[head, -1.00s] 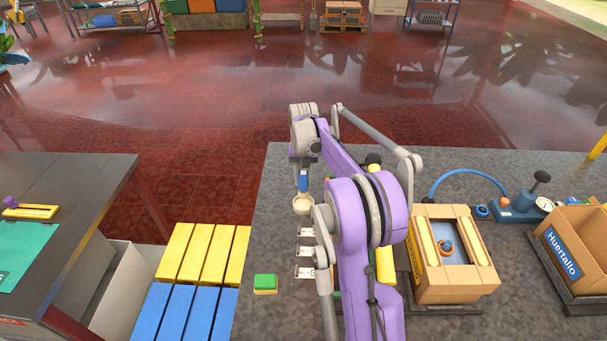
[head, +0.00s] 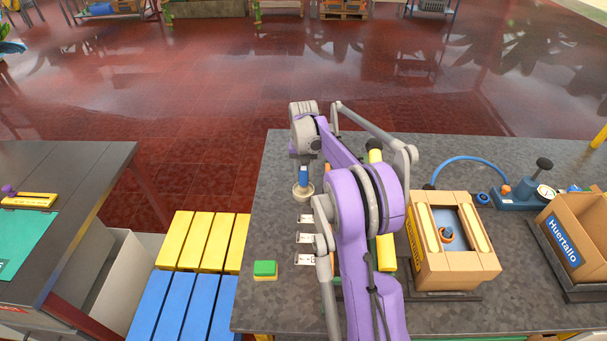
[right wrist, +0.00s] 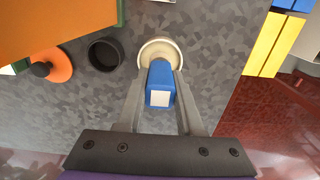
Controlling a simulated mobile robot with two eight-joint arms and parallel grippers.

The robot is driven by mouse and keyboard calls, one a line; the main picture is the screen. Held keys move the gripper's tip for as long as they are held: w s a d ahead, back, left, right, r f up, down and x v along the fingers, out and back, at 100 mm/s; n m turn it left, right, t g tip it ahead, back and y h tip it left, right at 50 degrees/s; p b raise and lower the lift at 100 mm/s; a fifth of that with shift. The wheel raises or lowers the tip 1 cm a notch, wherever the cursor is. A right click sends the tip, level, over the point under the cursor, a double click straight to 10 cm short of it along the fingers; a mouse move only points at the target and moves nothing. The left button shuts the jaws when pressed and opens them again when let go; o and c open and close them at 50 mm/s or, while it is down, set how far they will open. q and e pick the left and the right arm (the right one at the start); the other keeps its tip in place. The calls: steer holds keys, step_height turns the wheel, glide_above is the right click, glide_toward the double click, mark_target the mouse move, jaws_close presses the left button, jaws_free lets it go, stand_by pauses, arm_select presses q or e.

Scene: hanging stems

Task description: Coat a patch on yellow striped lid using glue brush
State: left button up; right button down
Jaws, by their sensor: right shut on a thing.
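My right gripper (right wrist: 157,92) is shut on the blue handle of the glue brush (right wrist: 160,85); the handle also shows in the head view (head: 304,175). The brush points down over a round cream pot (head: 303,196), which shows in the right wrist view (right wrist: 148,48) too. The brush's lower end is hidden, so I cannot tell how deep it is. A cardboard box (head: 456,276) with yellow strips along its top stands right of my arm. I cannot tell for sure whether this striped top is the lid. My left gripper is out of view.
White cards (head: 305,238) lie in front of the pot, partly behind my arm. A green and yellow block (head: 265,269) lies near the left edge. A gauge device (head: 520,194) and an open box (head: 577,242) stand at right. A black cup (right wrist: 104,54) is near the pot.

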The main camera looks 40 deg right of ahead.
mark_target(303, 168)
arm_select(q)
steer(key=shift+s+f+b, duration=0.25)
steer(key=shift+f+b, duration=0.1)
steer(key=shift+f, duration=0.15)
arm_select(e)
steer(key=shift+f, duration=0.6)
stand_by(1.2)
steer(key=shift+r+p, duration=0.75)
steer(key=shift+r, duration=1.55)
steer(key=shift+r+p, duration=0.35)
steer(key=shift+r, duration=0.95)
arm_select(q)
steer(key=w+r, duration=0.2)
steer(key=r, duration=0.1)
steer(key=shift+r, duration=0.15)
